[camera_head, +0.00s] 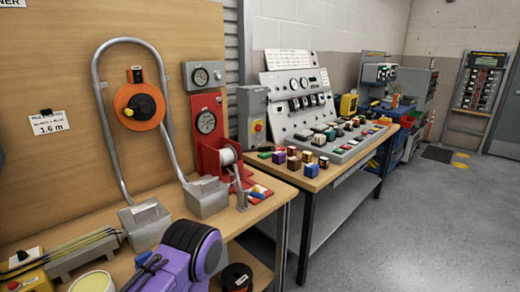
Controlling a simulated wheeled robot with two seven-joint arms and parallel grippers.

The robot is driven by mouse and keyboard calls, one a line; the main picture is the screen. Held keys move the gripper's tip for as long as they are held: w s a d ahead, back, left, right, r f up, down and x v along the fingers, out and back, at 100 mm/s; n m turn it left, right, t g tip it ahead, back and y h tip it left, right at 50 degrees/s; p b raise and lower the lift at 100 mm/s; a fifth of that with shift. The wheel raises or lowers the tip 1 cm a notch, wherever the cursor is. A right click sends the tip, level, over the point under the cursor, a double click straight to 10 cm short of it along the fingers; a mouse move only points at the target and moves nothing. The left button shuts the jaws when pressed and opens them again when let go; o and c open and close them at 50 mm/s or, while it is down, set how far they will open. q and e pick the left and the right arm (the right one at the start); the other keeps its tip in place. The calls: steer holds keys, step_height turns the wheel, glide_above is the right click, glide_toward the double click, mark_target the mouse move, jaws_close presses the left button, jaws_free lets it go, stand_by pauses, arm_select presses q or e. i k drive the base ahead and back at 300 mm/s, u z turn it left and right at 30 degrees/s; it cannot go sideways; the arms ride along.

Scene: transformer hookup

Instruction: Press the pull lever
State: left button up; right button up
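I cannot clearly make out which part is the pull lever. An orange disc (139,107) with a black and yellow hub is mounted on the wooden back board, framed by a bent grey tube (103,110).
A yellow box (25,280) and cables are at the lower left. A second bench (345,180) holds several coloured blocks and a control panel (300,95). The floor (400,230) at right is clear.

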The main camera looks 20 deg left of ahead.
mark_target(265, 148)
steer(key=u, duration=2)
steer(key=k, duration=1.2)
steer(key=z, duration=1.55)
steer(key=i, duration=1.65)
steer(key=u, duration=0.4)
